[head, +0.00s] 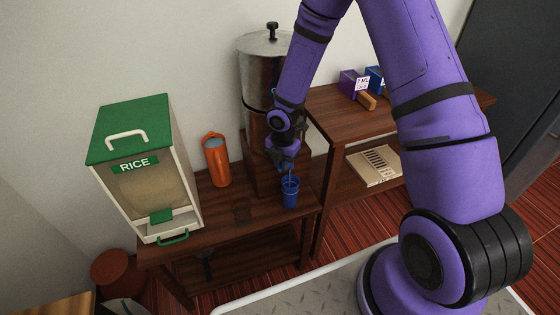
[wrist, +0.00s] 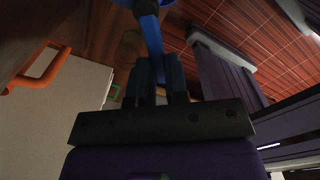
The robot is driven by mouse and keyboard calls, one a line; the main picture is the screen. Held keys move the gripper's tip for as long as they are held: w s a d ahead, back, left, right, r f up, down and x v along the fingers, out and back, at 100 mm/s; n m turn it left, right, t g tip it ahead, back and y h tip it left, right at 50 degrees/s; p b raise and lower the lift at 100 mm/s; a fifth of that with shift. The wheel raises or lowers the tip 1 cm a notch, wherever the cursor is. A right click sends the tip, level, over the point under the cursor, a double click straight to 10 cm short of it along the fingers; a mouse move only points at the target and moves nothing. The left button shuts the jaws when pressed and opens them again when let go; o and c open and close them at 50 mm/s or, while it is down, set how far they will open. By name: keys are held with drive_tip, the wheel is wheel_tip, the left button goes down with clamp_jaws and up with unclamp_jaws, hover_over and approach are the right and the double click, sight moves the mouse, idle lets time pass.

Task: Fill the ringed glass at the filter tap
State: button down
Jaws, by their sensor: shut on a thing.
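A blue glass (head: 290,194) with a darker band below its rim hangs or stands at the front edge of the low brown table. My gripper (head: 286,165) is just above it, in front of the metal filter urn (head: 262,75). In the wrist view the fingers (wrist: 158,80) are closed around a narrow blue bar (wrist: 150,35). The bar runs up to a rounded blue part cut off by the top edge, matching the glass in colour. The filter tap is hidden behind my gripper. I cannot tell whether the glass touches the table or what is in it.
A rice dispenser (head: 150,185) with a green lid and an orange jug (head: 216,160) stand left on the low table. A taller shelf (head: 322,112) on the right bears small boxes. The table's front middle is mostly clear.

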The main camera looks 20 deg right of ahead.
idle(0.3)
drive_tip(key=c, duration=1.1)
unclamp_jaws()
wheel_tip(320, 180, up, 11)
drive_tip(key=shift+f, duration=0.1)
